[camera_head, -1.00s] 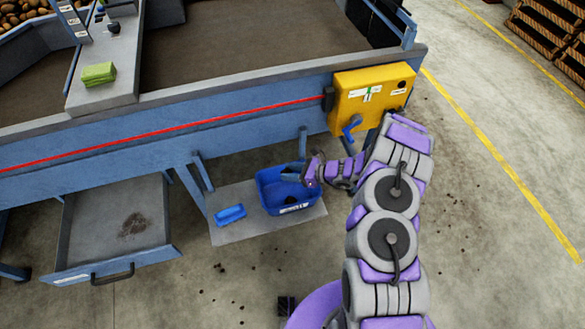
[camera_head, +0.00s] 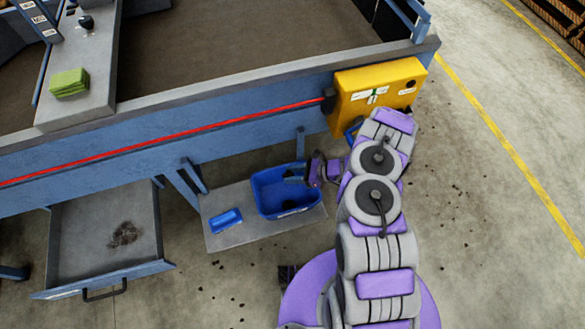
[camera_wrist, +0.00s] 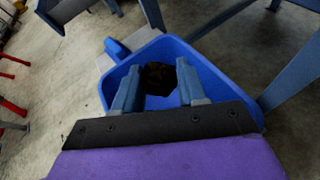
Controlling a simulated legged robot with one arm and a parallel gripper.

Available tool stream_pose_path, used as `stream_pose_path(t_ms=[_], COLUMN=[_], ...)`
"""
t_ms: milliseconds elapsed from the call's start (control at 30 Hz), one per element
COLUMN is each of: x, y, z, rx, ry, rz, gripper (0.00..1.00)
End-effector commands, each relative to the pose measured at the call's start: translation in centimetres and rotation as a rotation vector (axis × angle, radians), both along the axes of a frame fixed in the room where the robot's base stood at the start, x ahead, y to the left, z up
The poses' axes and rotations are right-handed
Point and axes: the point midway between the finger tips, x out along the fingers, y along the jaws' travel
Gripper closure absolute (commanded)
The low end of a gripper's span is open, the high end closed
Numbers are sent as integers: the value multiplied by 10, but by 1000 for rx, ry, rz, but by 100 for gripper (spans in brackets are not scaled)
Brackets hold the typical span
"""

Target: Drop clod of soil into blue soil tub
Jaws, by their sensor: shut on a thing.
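The blue soil tub (camera_head: 259,190) stands on a low grey shelf under the machine. My gripper (camera_head: 288,176) is over the tub, coming in from the right. In the wrist view, its two fingers (camera_wrist: 158,88) are shut on a dark brown clod of soil (camera_wrist: 158,76), with the tub (camera_wrist: 219,82) around and below them. In the head view I cannot make out the clod between the fingers. A dark patch (camera_head: 287,204) shows inside the tub, low near its front wall.
A small blue object (camera_head: 226,220) lies left of the tub on the shelf (camera_head: 240,235). An open drawer (camera_head: 85,225) with some soil is further left. The floor at the right is open.

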Motion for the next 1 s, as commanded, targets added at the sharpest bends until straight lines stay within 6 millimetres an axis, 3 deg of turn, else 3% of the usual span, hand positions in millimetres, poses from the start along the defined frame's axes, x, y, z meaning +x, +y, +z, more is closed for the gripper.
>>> stream_pose_path(t_ms=[500, 833, 867, 1000], x=[0, 1, 1, 1], y=[0, 1, 1, 1], z=[-52, -55, -55, -55], rx=[-1, 0, 0, 0], ry=[1, 0, 0, 0], rz=[1, 0, 0, 0], gripper=[89, 89, 57, 44])
